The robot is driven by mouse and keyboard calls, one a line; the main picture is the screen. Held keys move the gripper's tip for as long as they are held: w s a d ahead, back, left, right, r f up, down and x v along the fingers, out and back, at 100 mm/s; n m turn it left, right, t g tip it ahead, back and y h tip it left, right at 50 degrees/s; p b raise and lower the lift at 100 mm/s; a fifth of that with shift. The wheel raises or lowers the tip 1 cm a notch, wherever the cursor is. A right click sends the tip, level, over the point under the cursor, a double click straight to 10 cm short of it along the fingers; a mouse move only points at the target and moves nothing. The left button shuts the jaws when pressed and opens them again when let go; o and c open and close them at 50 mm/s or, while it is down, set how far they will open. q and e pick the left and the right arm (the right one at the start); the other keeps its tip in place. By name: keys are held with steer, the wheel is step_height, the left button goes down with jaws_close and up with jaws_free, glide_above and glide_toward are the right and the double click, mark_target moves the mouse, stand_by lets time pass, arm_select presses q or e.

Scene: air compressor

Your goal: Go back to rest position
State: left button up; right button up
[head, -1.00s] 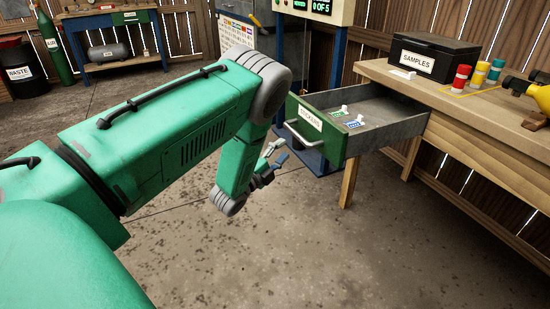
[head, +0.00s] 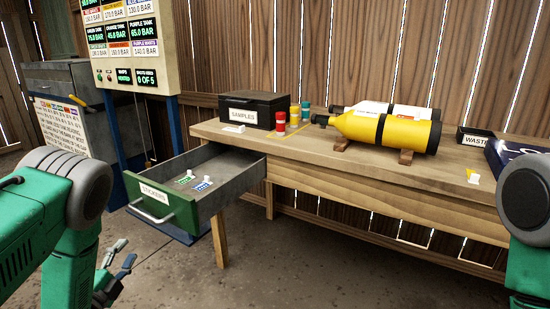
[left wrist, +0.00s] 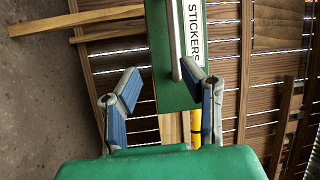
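My left gripper (head: 114,268) is at the lower left of the head view, in front of and below the open green drawer. Its two blue-padded fingers are spread with nothing between them, as the left wrist view (left wrist: 163,85) shows. The drawer labelled STICKERS (head: 185,215) is pulled out; its front and handle also show ahead of the fingers in the left wrist view (left wrist: 173,42). I cannot tell how close the right-hand fingertip there is to the handle. My right arm (head: 535,215) shows at the right edge, but its gripper is out of view.
The wooden workbench (head: 340,150) bears a black SAMPLES box (head: 258,112), small coloured jars (head: 294,115), a yellow tank (head: 385,130) and a WASTE tray (head: 478,137). Sticker pieces (head: 203,184) lie in the drawer. A gauge panel (head: 122,40) stands at the left. The floor before the bench is clear.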

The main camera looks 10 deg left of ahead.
arm_select(q)
steer(key=s+d+f+n+g+p, duration=0.4)
steer(key=s+d+n+g, duration=0.1)
steer(key=s, duration=0.2)
steer(key=s+d+f+n+g+p, duration=0.3)
steer(key=s+d+n+g, duration=0.25)
steer(key=s, duration=0.25)
steer(key=s+d+n+g+p, duration=0.1)
steer(key=s+d+n+g, duration=0.1)
steer(key=s, duration=0.7)
steer(key=s+d+r+n+g+p, duration=0.1)
steer(key=s+d+n+g+p, duration=0.1)
steer(key=s+g, duration=0.4)
steer(key=s+d+n, duration=0.1)
steer(key=s+d, duration=0.1)
steer(key=s, duration=0.1)
steer(key=shift+s+d+r, duration=0.25)
steer(key=shift+d+r, duration=0.05)
steer(key=shift+d, duration=0.1)
steer(key=shift+w, duration=0.1)
